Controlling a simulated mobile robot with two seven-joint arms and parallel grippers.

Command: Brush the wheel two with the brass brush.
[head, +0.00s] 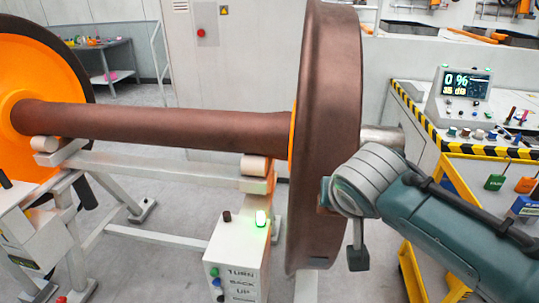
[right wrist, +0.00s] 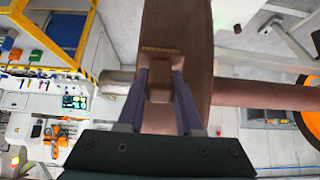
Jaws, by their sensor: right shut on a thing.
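The wheel nearer the right (head: 332,110) stands edge-on in the head view, with a brown tread and an orange inner face; I take it for wheel two. In the right wrist view its tread (right wrist: 177,22) runs down the middle. My right gripper (right wrist: 160,78) is shut on the brass brush (right wrist: 160,88), a brown block with a thin brass-coloured strip at its far edge. The strip lies against or just off the tread; I cannot tell which. In the head view my right wrist mostly hides the brush. My left gripper is not in view.
A brown axle (head: 160,125) joins this wheel to the orange wheel (head: 45,85) at left. A white button box (head: 235,262) stands in front. A display (head: 466,83) reading 0 % sits on a striped bench at right. A yellow-framed cart (head: 455,180) stands close to my right arm.

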